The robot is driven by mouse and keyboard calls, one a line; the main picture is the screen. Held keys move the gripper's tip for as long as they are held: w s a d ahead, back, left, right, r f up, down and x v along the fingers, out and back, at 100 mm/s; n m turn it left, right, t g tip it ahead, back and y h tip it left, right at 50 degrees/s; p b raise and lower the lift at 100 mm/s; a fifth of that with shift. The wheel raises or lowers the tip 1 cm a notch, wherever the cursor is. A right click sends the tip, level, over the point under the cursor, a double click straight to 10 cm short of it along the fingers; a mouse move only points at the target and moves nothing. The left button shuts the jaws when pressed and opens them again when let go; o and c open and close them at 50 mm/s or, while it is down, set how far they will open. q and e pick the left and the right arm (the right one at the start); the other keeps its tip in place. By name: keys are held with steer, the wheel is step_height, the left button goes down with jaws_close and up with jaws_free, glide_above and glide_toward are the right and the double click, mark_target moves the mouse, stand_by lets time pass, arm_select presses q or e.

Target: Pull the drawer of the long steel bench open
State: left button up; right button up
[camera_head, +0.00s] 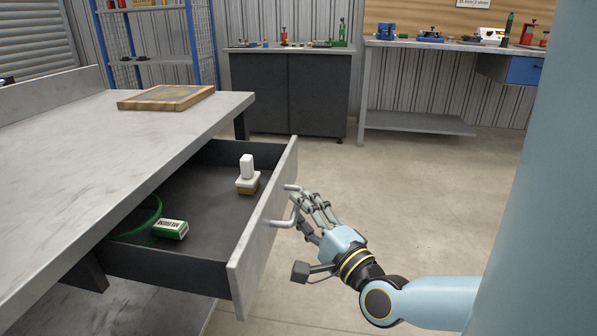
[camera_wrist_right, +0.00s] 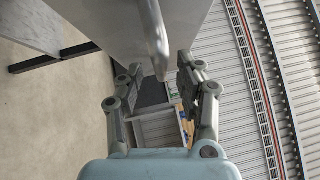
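The long steel bench (camera_head: 75,140) stands at the left. Its drawer (camera_head: 262,235) is pulled well out, and its dark inside shows. The drawer's bar handle (camera_head: 298,208) sticks out from the front; it also shows in the right wrist view (camera_wrist_right: 154,38). My right gripper (camera_head: 312,207) is at the handle, fingers pointing towards the drawer front. In the right wrist view my right gripper (camera_wrist_right: 158,88) has its fingers spread, with the bar between them and gaps beside it. Contact cannot be told. My left gripper is not in view.
In the drawer lie a green and white box (camera_head: 171,229), a green ring-shaped thing (camera_head: 140,222) and a white piece on a yellowish block (camera_head: 247,177). A wooden framed board (camera_head: 166,97) lies on the bench. A dark cabinet (camera_head: 290,95) stands behind. The floor (camera_head: 430,200) beyond my arm is clear.

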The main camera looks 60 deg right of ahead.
steer(key=v, duration=1)
steer(key=shift+f, duration=0.1)
